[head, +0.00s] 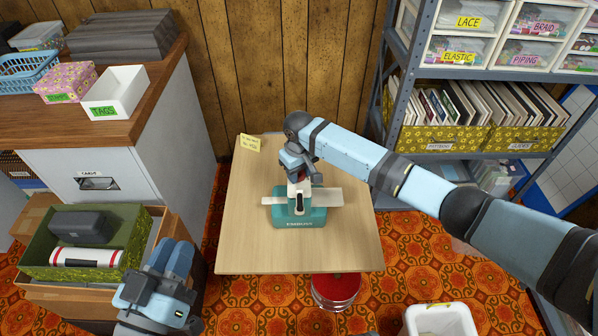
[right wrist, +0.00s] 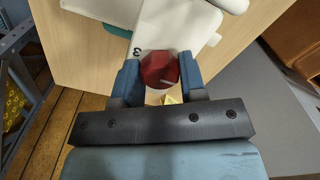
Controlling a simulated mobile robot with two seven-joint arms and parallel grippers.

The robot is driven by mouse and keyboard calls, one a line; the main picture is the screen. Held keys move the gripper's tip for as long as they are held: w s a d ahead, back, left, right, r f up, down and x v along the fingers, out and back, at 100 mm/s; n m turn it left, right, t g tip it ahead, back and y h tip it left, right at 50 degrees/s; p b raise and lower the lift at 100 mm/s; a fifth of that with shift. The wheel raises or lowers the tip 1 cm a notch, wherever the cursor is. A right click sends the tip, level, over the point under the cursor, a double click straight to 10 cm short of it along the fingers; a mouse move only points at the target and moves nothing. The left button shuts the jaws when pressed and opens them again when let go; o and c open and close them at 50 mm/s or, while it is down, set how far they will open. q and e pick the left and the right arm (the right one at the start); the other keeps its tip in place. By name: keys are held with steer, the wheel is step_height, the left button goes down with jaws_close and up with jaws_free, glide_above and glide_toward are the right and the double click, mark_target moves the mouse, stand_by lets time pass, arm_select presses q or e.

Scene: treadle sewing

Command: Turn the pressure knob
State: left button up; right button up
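The sewing machine (head: 299,214), white with a teal base, stands on a light wooden table (head: 255,255). In the right wrist view the dark red, faceted pressure knob (right wrist: 160,69) sits on the white machine body (right wrist: 175,30), with a light pointer line toward its lower right and a "3" beside it. My right gripper (right wrist: 160,75) has one finger on each side of the knob, and both appear to touch it. In the head view my right gripper (head: 300,165) is over the machine and largely hides the knob. My left gripper (head: 172,258) is low at the left, away from the machine; its finger gap is unclear.
A yellow note (head: 250,142) lies at the table's back left corner. A green box (head: 85,272) with a dark case and a white roll is beside my left gripper. A red stool (head: 336,287) and white bin (head: 440,320) stand in front. Shelving (head: 400,75) is at right.

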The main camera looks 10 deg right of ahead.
steer(key=c, duration=0.4)
steer(key=shift+o, duration=0.2)
arm_select(q)
steer(key=shift+r, duration=0.1)
arm_select(e)
steer(key=shift+r, duration=0.1)
